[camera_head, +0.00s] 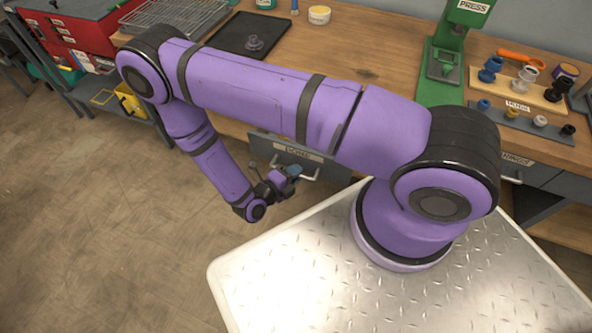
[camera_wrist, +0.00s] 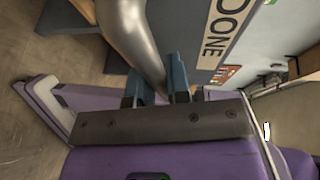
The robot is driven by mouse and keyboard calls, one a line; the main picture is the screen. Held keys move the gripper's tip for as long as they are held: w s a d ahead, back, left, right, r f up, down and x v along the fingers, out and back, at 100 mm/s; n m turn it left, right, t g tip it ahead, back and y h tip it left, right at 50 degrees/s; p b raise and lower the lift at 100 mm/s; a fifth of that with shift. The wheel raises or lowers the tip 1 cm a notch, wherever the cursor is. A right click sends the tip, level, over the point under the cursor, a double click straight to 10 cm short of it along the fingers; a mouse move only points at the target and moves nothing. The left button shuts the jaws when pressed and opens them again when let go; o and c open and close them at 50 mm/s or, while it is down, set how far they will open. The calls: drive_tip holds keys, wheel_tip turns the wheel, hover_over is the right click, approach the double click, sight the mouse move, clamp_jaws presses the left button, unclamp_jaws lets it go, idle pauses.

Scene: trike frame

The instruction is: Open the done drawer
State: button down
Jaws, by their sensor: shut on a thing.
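The done drawer has a grey front (camera_head: 263,141) under the bench's front edge, with a white label and a metal bar handle (camera_head: 308,178). In the wrist view its "DONE" label (camera_wrist: 222,35) shows turned on its side, with the handle (camera_wrist: 137,38) close by. My gripper (camera_head: 292,171) is at this handle, and its blue fingers (camera_wrist: 157,82) are shut on the bar. My arm hides part of the drawer front in the head view. I cannot tell how far the drawer stands out from the bench.
The wooden bench top (camera_head: 370,70) holds a black tray (camera_head: 250,35), a green press (camera_head: 445,50) and racks of small parts (camera_head: 520,90). Another drawer handle (camera_head: 511,180) is at the right. Left of my gripper, the floor (camera_head: 100,220) is clear.

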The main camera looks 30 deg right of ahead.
drive_tip(key=c, duration=1.1)
unclamp_jaws()
drive_tip(key=shift+a, duration=0.1)
drive_tip(key=v, duration=1)
drive_tip(key=shift+a, duration=0.3)
drive_tip(key=shift+r, duration=0.1)
